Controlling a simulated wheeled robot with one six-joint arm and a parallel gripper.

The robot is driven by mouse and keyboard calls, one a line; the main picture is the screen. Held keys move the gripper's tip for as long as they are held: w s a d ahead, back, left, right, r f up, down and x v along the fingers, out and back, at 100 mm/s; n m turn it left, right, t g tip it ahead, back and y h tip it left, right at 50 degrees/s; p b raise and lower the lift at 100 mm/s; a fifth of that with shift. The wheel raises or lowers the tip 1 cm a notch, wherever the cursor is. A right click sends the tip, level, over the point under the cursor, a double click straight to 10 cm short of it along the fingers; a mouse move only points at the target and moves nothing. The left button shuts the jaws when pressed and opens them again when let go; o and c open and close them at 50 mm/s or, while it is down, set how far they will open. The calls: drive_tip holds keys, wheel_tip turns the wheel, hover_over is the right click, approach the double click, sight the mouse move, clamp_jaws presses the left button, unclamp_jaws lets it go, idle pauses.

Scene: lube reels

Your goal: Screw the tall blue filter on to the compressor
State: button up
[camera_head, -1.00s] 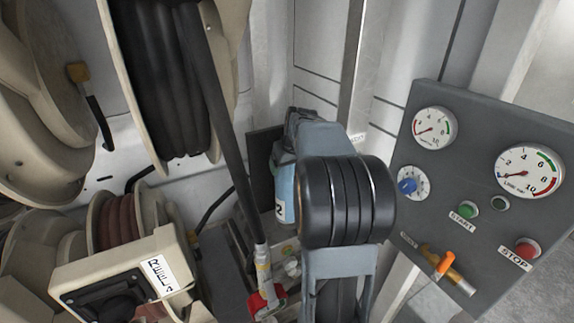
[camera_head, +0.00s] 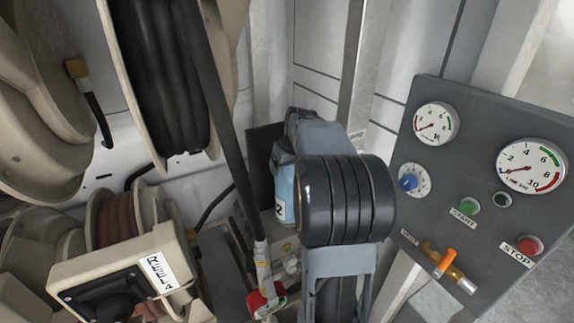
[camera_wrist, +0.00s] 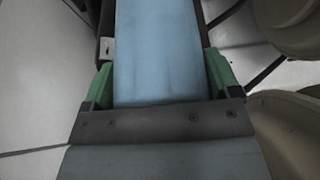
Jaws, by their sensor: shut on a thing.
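The tall blue filter (camera_wrist: 158,55) fills the middle of the wrist view. My gripper (camera_wrist: 160,85) has its two green-padded fingers on either side of it and is shut on it. In the head view part of the blue filter (camera_head: 285,190) with a white label shows beside my arm, in front of a dark panel. My arm hides the rest of it and the gripper there. The filter's far end lies outside the wrist view, and whether it touches a mount cannot be told. I cannot make out the compressor itself.
A grey panel (camera_head: 420,205) with gauges, buttons and an orange-handled valve (camera_head: 444,262) stands close on the right. Hose reels (camera_head: 160,80) fill the left. A dark hose ends in a nozzle with a red part (camera_head: 266,298) just left of my arm.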

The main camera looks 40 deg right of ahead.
drive_tip(key=shift+r, duration=0.1)
drive_tip(key=m+h, duration=0.1)
drive_tip(key=m, duration=0.1)
drive_tip(key=m+h+p, duration=0.1)
drive_tip(key=m, duration=0.2)
drive_tip(key=shift+g, duration=0.3)
drive_tip(key=m, duration=0.2)
drive_tip(key=m+g+h, duration=0.1)
drive_tip(key=m, duration=0.2)
drive_tip(key=shift+g, duration=0.3)
drive_tip(key=shift+m+b, duration=0.3)
drive_tip(key=m+g, duration=0.1)
drive_tip(key=m, duration=0.1)
drive_tip(key=m+g+h, duration=0.1)
drive_tip(key=m, duration=0.2)
